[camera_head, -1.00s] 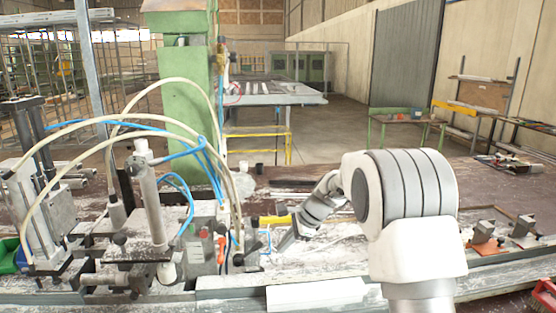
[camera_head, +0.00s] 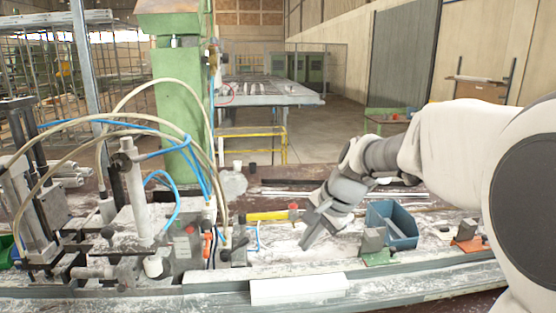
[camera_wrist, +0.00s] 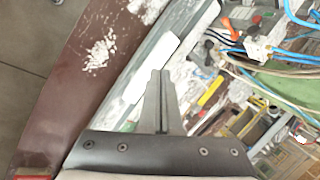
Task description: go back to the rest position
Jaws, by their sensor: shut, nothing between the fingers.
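My gripper (camera_head: 308,240) is above the dusty bench in the head view, left of a blue bin and right of the clamp machine. Its fingers point down and to the left. In the wrist view the fingers (camera_wrist: 159,78) lie together, with nothing between them. A white block (camera_head: 298,289) is on the bench's front rail, below and in front of my gripper. A pale strip, also on the rail, shows beyond the fingertips in the wrist view.
The clamp machine (camera_head: 140,190) with hoses stands at the left. A blue bin (camera_head: 392,222), a green-based block (camera_head: 374,246) and an orange-based block (camera_head: 467,236) are to the right. A yellow-handled tool (camera_head: 267,215) lies left of my gripper. A green column (camera_head: 183,110) rises behind.

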